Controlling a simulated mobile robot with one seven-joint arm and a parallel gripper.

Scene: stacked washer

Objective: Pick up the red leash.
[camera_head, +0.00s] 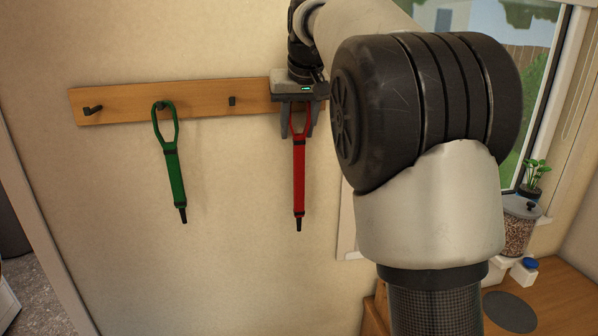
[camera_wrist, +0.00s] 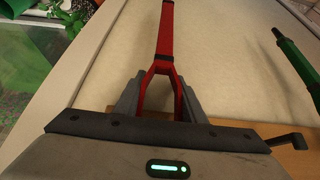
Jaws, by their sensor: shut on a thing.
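The red leash (camera_head: 299,180) hangs straight down at the right part of the wooden hook rail, with its loop at the top and a black clip at the bottom. My gripper (camera_head: 298,132) is at the loop, with a finger on each side, shut on the leash. In the wrist view my gripper (camera_wrist: 158,95) has its two grey fingers against the sides of the loop of the red leash (camera_wrist: 165,40). The hook behind the loop is hidden by my gripper, so I cannot tell whether the loop is still on it.
The wooden rail (camera_head: 205,105) has black hooks. A green leash (camera_head: 174,175) hangs from a hook to the left. A window is at the right, above a wooden surface with a jar (camera_head: 519,225) and a small plant (camera_head: 534,175). The wall below the leashes is clear.

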